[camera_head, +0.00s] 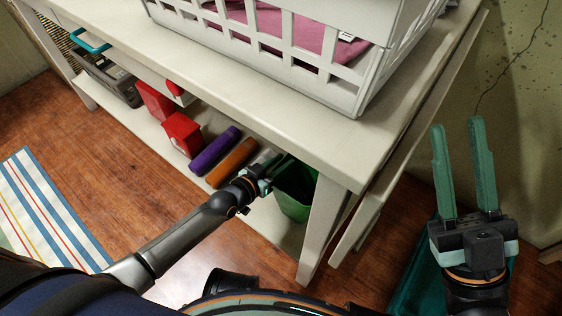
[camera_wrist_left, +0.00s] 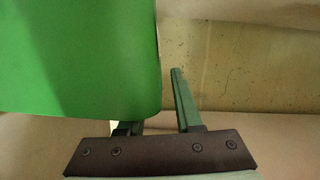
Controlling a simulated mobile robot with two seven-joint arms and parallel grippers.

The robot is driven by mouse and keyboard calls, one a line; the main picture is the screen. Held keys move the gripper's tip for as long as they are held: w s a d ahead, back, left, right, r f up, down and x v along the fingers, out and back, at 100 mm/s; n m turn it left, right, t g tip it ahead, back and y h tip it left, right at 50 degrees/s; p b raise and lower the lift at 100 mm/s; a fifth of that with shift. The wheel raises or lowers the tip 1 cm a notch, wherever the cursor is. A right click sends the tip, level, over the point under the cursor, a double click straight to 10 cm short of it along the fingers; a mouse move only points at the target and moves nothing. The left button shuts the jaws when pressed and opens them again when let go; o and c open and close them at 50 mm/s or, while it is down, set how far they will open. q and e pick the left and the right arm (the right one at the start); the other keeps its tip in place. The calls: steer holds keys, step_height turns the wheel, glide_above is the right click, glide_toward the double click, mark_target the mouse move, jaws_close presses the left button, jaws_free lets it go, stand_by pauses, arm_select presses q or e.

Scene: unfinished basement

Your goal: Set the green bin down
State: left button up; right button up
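The green bin (camera_head: 297,195) is at the right end of the table's lower shelf (camera_head: 262,222), partly hidden by the tabletop and my left gripper. It looks upright and appears to rest on the shelf. My left gripper (camera_head: 278,172) is at the bin's left side in the head view. In the left wrist view the bin (camera_wrist_left: 75,55) fills the upper left and hides most of one finger. The other finger of the left gripper (camera_wrist_left: 158,100) stands apart from the bin, with a gap between. My right gripper (camera_head: 459,150) is open and empty, right of the table.
A white basket (camera_head: 300,70) with pink cloth stands on the tabletop (camera_head: 215,62). The lower shelf also holds an orange roll (camera_head: 232,163), a purple roll (camera_head: 215,150), red boxes (camera_head: 182,134) and a grey toolbox (camera_head: 108,80). A table leg (camera_head: 322,230) stands right of the bin.

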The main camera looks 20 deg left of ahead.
arm_select(q)
steer(key=shift+s+a+r+p, duration=0.1)
steer(key=shift+s+r+p, duration=0.1)
steer(key=shift+s+p, duration=0.1)
steer(key=p+v, duration=0.4)
steer(key=v, duration=0.7)
steer(key=shift+s+p, duration=0.2)
steer(key=shift+p, duration=0.15)
steer(key=shift+r, duration=0.1)
